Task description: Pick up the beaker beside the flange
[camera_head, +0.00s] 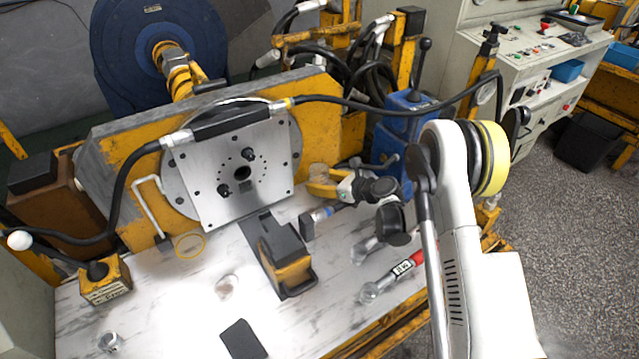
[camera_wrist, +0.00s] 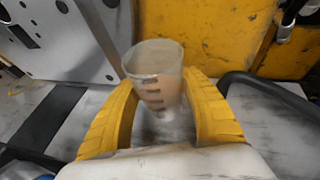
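The beaker (camera_wrist: 153,80) is a small clear cup with dark marks on its side, upright in the middle of the wrist view. In the head view, the beaker (camera_head: 319,172) is faint and partly hidden by my gripper. The yellow fingers of my gripper (camera_wrist: 160,92) stand on both sides of it, close to its wall; I cannot tell whether both press on it. In the head view, my gripper (camera_head: 324,184) is just right of the square metal flange (camera_head: 240,172). The flange plate (camera_wrist: 50,40) also shows at the upper left of the wrist view.
A yellow-black block (camera_head: 285,258) stands on the white bench top (camera_head: 180,310) near my gripper. A red-handled tool (camera_head: 395,272) lies to the right. A yellow steel wall (camera_wrist: 215,35) rises behind the beaker. A black hose (camera_head: 385,103) arches above.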

